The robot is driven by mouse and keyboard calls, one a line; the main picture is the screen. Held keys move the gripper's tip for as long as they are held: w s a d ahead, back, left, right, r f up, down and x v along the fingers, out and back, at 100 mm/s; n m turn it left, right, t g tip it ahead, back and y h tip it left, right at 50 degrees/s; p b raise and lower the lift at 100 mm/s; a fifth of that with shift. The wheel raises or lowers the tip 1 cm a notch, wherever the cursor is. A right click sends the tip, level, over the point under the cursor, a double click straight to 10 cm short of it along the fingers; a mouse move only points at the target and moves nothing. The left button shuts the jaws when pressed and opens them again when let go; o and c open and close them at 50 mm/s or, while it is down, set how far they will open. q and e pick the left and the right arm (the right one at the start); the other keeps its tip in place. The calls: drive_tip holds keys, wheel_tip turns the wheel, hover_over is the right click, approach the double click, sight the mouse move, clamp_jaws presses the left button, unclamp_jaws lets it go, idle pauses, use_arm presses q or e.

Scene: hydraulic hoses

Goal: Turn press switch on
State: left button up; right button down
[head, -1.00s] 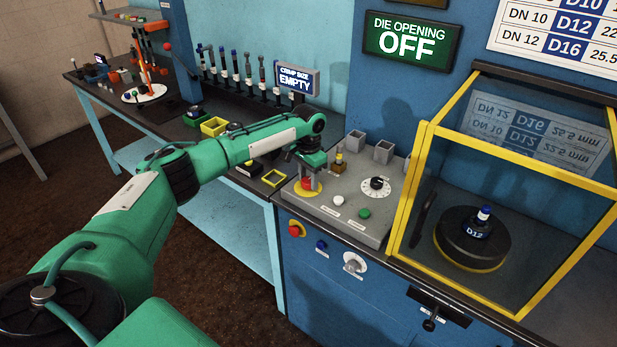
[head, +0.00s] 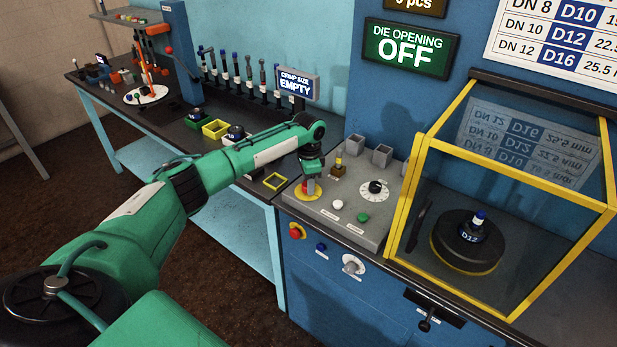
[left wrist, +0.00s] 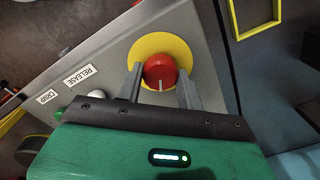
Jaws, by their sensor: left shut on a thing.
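A grey control panel (head: 322,218) on the press bench carries a red knob (left wrist: 160,72) on a yellow disc (left wrist: 188,53). In the left wrist view the knob has a white mark. My left gripper (head: 310,184) points down over this disc in the head view. In the left wrist view its two fingers (left wrist: 160,85) stand on either side of the red knob, shut on it. The green display (head: 411,44) on the wall reads "DIE OPENING OFF". My right gripper is not in view.
A white button (head: 338,204), a green button (head: 362,217) and a black dial (head: 375,187) sit beside the gripper. A yellow-framed guard (head: 412,190) stands right. A red and yellow switch (head: 297,231) and grey knob (head: 352,265) are on the front face.

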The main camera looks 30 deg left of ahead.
use_arm(q)
drive_tip(key=m+p, duration=0.1)
drive_tip(key=m, duration=0.2)
drive_tip(key=shift+r+m, duration=0.1)
drive_tip(key=shift+m, duration=0.3)
drive_tip(key=m+p, duration=0.1)
drive_tip(key=m, duration=0.1)
drive_tip(key=shift+m, duration=0.3)
drive_tip(key=m, duration=0.2)
drive_tip(key=shift+m, duration=0.3)
drive_tip(key=shift+d+m, duration=0.1)
drive_tip(key=shift+m, duration=1.8)
drive_tip(key=shift+s, duration=0.1)
drive_tip(key=o, duration=1)
